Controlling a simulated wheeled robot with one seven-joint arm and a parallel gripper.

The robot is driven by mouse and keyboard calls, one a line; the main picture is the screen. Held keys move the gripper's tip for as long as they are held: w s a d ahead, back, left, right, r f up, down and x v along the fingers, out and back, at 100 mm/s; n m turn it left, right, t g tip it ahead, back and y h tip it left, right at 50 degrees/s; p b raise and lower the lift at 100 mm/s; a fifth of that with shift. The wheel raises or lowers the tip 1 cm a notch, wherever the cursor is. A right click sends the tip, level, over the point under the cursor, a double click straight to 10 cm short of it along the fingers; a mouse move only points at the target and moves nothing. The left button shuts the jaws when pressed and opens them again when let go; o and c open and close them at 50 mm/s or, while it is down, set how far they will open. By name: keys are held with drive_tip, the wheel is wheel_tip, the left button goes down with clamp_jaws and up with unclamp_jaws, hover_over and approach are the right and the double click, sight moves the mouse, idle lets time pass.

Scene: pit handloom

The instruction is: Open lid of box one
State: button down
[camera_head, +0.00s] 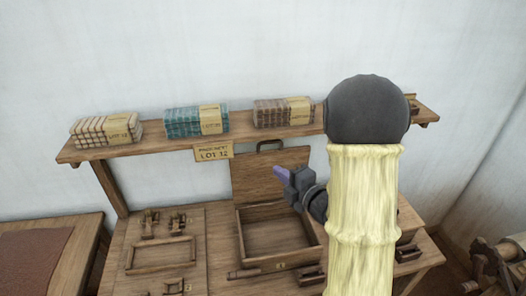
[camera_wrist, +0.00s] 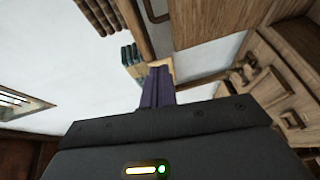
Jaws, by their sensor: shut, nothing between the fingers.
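A wooden box (camera_head: 243,233) stands on the bench with its lid (camera_head: 262,178) raised about upright at its back edge. A dark handle (camera_head: 268,145) is on the lid's top edge. The box looks empty inside. No number on it can be read, so I cannot tell if it is box one. My gripper (camera_head: 281,173) has its purple fingers together in front of the lid; whether they touch it is unclear. In the wrist view the shut fingers (camera_wrist: 158,84) are empty, and a wooden panel with a handle, likely the lid (camera_wrist: 205,20), is close above them.
A shelf (camera_head: 240,136) above the bench carries folded cloth bundles (camera_head: 197,120) and a hanging "LOT 12" sign (camera_head: 213,152). A board with a frame and small wooden fittings (camera_head: 160,255) lies left of the box. My arm hides part of the bench's right side.

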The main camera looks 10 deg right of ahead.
drive_tip(key=w+d+p+x, duration=0.1)
drive_tip(key=p+x, duration=0.5)
drive_tip(key=x, duration=0.6)
drive_tip(key=shift+w+d, duration=0.35)
drive_tip(key=shift+d, duration=0.25)
drive_tip(key=shift+w+d+f, duration=0.1)
